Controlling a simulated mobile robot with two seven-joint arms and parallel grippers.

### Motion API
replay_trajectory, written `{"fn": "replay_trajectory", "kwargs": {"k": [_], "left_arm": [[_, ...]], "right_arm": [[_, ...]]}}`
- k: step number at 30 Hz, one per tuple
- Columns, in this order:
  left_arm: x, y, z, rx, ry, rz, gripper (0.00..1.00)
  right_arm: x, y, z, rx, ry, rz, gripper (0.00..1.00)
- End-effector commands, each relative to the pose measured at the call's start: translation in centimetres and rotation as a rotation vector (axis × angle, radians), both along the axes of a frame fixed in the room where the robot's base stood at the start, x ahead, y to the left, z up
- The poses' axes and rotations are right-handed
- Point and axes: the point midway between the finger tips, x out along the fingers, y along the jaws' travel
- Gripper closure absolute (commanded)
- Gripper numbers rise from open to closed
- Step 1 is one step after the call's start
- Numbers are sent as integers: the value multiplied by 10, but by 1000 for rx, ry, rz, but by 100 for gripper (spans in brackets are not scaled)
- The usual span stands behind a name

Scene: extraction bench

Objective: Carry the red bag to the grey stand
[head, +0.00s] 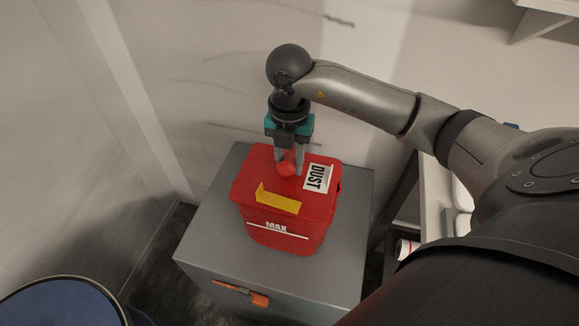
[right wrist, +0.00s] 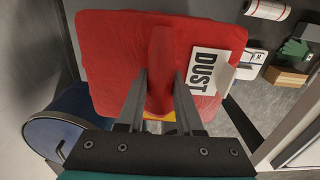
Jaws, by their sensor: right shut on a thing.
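The red bag (head: 287,213) has a white DUST label, a yellow tab and the word MAX on its front. In the head view it is upright over the top of the grey stand (head: 203,246); whether it rests on it or hangs just above, I cannot tell. My right gripper (head: 290,166) points down from above and is shut on the bag's raised red grip. In the right wrist view the two fingers (right wrist: 159,100) close on that grip in the middle of the red bag (right wrist: 115,60). My left gripper is not in view.
A blue round container (head: 60,303) stands at the lower left and also shows in the right wrist view (right wrist: 65,135). An orange handle (head: 259,299) is on the stand's front. Walls rise behind and to the left. A white shelf (head: 432,200) with items stands at the right.

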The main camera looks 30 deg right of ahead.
Motion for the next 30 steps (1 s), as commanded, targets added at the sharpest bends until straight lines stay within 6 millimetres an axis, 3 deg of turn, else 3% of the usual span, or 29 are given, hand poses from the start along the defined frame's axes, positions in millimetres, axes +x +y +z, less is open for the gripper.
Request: {"fn": "replay_trajectory", "kwargs": {"k": [3,13,14,15,21,30], "left_arm": [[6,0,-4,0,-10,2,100],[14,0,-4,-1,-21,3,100],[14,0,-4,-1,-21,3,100],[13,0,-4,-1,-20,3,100],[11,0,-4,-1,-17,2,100],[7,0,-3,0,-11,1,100]], "right_arm": [[0,0,-14,1,-2,1,100],[1,0,-16,0,-4,0,100],[0,0,-17,-1,-1,1,63],[0,0,-17,-1,-1,1,58],[0,0,-16,-1,-1,0,36],[0,0,-14,-1,-1,0,35]]}}
